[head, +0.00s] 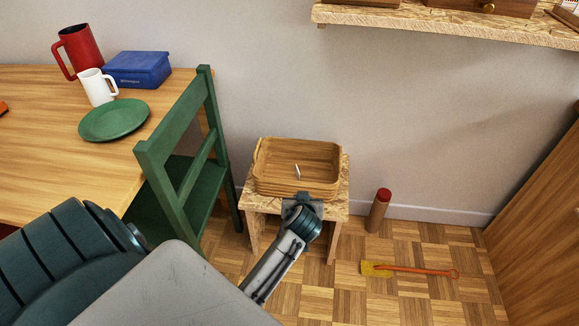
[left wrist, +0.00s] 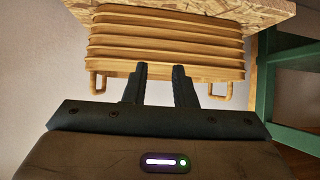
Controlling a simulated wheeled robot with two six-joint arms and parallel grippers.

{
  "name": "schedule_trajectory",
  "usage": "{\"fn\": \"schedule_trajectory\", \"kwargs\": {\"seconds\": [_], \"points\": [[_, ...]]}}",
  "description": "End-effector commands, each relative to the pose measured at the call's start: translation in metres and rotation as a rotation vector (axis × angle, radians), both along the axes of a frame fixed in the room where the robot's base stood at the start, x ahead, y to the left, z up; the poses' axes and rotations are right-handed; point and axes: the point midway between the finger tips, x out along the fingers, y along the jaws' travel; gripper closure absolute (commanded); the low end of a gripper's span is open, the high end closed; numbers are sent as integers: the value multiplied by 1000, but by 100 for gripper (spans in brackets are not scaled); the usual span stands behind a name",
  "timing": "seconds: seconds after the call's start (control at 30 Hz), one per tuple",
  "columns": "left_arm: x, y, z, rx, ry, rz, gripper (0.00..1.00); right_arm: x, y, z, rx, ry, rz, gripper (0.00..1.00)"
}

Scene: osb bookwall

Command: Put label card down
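A small, thin white piece (head: 297,171), possibly the label card, shows inside the ribbed wooden basket (head: 259,168); I cannot tell whether it lies or stands. The basket sits on a small chipboard stool (head: 334,205) by the wall. My left gripper (head: 303,198) is at the basket's near side. In the left wrist view, my left gripper (left wrist: 160,70) has its two fingers apart with a gap between them and nothing visible in it. The basket's ribbed side (left wrist: 165,45) fills the space beyond the fingertips. My right gripper is not in view.
A green chair (head: 172,149) stands left of the stool, at a table (head: 35,150) with a green plate (head: 114,120), mugs and a blue box (head: 137,70). A red-topped cylinder (head: 379,210) and an orange-handled swatter (head: 410,270) are on the floor. A shelf (head: 440,22) overhangs above.

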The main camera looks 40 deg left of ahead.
Motion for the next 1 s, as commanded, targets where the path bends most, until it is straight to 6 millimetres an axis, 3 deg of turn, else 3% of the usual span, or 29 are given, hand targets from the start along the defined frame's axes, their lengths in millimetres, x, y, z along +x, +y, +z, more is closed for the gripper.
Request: {"fn": "schedule_trajectory", "kwargs": {"seconds": [0.03,0.17,0.3,0.43,0.6,1.0], "points": [[-29,-10,-8,-18,19,-76,76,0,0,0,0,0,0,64],[-88,-39,-9,-63,27,-273,76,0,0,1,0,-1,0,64],[-147,-69,9,-100,-1,-457,76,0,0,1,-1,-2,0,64],[-187,-90,34,-125,-42,-574,76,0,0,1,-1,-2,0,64],[-211,-104,55,-138,-80,-648,76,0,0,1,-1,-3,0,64],[-214,-106,59,-140,-87,-659,76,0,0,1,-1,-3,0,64]]}}
